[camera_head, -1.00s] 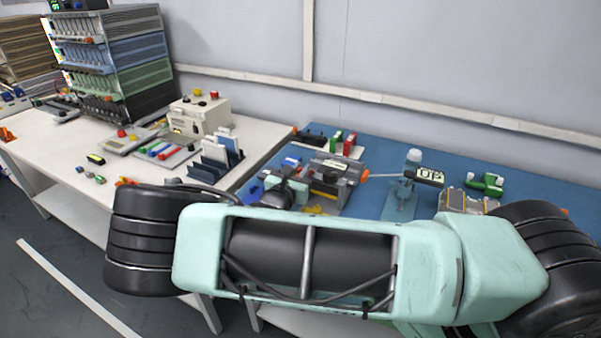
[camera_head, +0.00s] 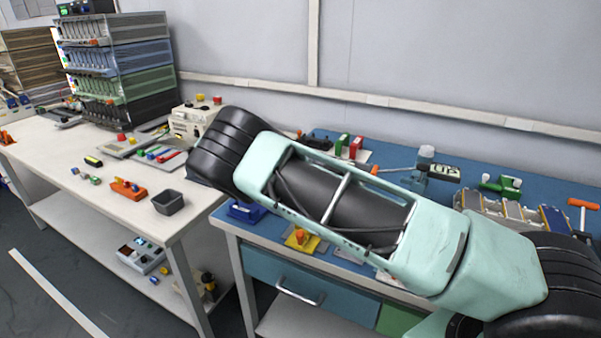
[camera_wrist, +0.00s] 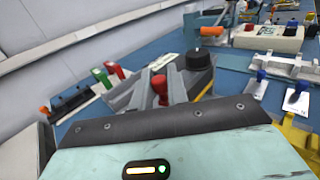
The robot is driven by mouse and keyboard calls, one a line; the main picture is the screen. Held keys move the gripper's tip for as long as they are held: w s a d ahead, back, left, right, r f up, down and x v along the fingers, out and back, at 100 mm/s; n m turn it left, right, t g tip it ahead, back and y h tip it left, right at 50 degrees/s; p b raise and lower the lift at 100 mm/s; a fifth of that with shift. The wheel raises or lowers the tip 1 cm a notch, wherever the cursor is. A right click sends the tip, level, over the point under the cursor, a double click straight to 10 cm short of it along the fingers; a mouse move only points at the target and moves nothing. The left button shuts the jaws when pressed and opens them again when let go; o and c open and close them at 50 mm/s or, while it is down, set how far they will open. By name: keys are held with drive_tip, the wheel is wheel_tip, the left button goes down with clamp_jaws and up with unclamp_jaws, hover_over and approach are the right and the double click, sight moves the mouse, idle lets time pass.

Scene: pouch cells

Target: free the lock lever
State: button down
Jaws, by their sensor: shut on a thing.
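In the wrist view my gripper (camera_wrist: 160,97) reaches out past its dark edge with two grey fingers. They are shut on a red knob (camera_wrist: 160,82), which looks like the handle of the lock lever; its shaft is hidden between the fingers. A grey fixture with a black round knob (camera_wrist: 208,56) stands just right of and beyond the fingers. In the head view my own arm covers the fixture and the lever, and my gripper does not show there.
Green and red blocks (camera_wrist: 107,74) stand left of the gripper, near the wall. The blue bench (camera_head: 400,155) also carries a stand with a display (camera_head: 443,172), a battery-like module (camera_head: 510,215) and a yellow piece (camera_head: 301,239). A white bench (camera_head: 130,195) is at left.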

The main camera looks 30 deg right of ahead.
drive_tip(key=m+g+b, duration=0.1)
drive_tip(key=m+g+y+b, duration=0.1)
drive_tip(key=g, duration=0.1)
drive_tip(key=w+d+m+g+y+b, duration=0.1)
drive_tip(key=g, duration=0.1)
drive_tip(key=shift+m+b, duration=0.4)
drive_tip(key=shift+d+g, duration=0.1)
drive_tip(key=shift+g, duration=0.3)
drive_tip(key=c, duration=1.5)
unclamp_jaws()
drive_tip(key=shift+o, duration=0.2)
